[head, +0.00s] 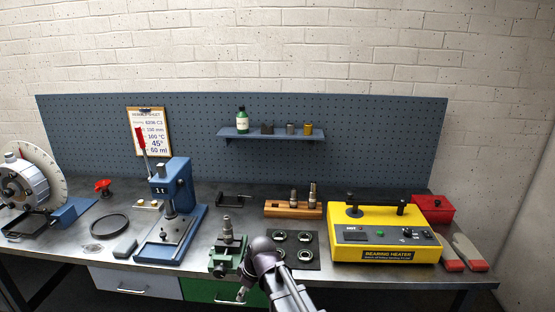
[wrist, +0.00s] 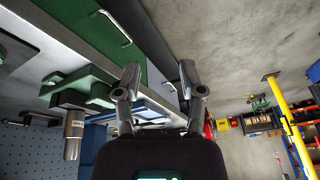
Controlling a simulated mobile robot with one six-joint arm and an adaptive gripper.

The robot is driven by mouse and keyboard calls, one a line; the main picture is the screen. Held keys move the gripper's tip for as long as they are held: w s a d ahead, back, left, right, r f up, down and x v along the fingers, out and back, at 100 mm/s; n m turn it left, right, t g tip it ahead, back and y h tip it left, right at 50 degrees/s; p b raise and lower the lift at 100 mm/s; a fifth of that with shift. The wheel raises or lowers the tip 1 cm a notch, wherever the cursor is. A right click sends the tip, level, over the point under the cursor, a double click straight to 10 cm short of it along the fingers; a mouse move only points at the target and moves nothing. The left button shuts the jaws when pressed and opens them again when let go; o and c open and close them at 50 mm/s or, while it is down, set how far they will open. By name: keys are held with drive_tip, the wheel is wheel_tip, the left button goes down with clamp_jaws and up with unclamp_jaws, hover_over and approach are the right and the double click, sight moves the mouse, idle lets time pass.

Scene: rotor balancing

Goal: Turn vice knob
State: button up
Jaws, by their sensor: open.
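The green vice (head: 226,262) stands at the front edge of the bench and holds an upright stepped metal shaft (head: 227,232). In the wrist view the vice (wrist: 80,82) lies left of my fingers, with the shaft (wrist: 74,130) beside it. I cannot clearly make out the vice knob in either view. My gripper (wrist: 158,76) is open, with nothing between its fingers, and is apart from the vice.
A black mat (head: 306,238) with several rings lies right of the vice. The yellow bearing heater (head: 385,250) stands farther right. The blue press (head: 176,195) stands left. Below the bench top is a green drawer (wrist: 138,25) with a bar handle (wrist: 111,28).

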drive_tip(key=s+d+f+m+h+b, duration=0.1)
drive_tip(key=d+m, duration=0.3)
drive_tip(key=d, duration=0.5)
drive_tip(key=s+d+f+m+h+b, duration=0.1)
drive_tip(key=s+d+f+m+b, duration=0.1)
drive_tip(key=d, duration=0.7)
drive_tip(key=s+d+f+m+h+b, duration=0.1)
drive_tip(key=s+d+f+m+b, duration=0.1)
drive_tip(key=d+m, duration=0.4)
drive_tip(key=s+d+f, duration=0.1)
drive_tip(key=d, duration=0.1)
drive_tip(key=shift+s+d+f+m+g+h, duration=0.3)
drive_tip(key=shift+d+f+g, duration=0.05)
drive_tip(key=shift+d+g, duration=0.05)
